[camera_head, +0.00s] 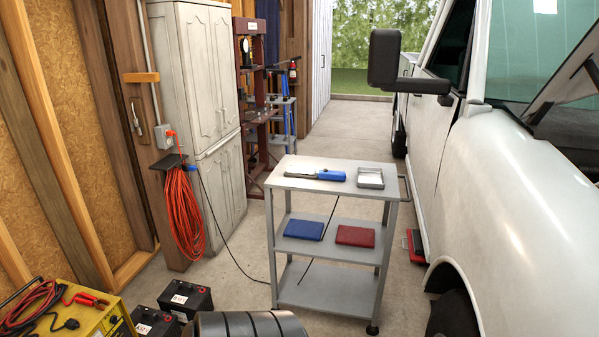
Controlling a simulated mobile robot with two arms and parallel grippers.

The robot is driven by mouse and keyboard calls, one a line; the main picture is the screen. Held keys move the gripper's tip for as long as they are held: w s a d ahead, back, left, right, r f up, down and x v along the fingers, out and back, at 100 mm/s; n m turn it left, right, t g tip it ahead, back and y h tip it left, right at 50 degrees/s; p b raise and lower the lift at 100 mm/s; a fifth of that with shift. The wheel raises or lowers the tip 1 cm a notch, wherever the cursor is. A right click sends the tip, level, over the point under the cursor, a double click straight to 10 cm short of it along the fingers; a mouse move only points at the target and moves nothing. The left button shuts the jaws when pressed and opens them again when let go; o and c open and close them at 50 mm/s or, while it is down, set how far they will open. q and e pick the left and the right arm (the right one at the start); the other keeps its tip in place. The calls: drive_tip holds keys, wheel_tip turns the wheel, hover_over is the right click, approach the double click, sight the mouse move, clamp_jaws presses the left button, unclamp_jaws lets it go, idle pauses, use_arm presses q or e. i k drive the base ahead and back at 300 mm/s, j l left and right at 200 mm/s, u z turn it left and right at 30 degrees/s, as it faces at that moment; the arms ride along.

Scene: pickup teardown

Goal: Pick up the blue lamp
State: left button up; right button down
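The blue lamp (331,175) lies flat on the top shelf of a grey metal cart (325,261). It has a blue body on the right and a slim greyish part pointing left. A small grey metal tray (370,178) sits to its right on the same shelf, apart from it. Neither of my grippers shows in the head view, so their state cannot be seen.
The cart's middle shelf holds a blue case (304,230) and a red case (356,236). A white pickup (500,190) stands close on the right. Black batteries (187,298), a yellow charger (85,318) and a dark ribbed object (250,325) are in front. A cable crosses the floor.

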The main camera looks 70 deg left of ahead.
sight(291, 171)
drive_tip(key=k+j+u, duration=0.15)
drive_tip(key=u, duration=0.25)
drive_tip(key=k+j+u, duration=0.1)
drive_tip(key=j+u, duration=0.35)
drive_tip(key=k+j+u, duration=0.1)
drive_tip(key=u, duration=0.3)
drive_tip(key=j+u, duration=0.1)
drive_tip(key=u, duration=0.65)
drive_tip(key=i+l+u, duration=0.45)
drive_tip(key=i+l, duration=0.2)
drive_tip(key=i, duration=0.05)
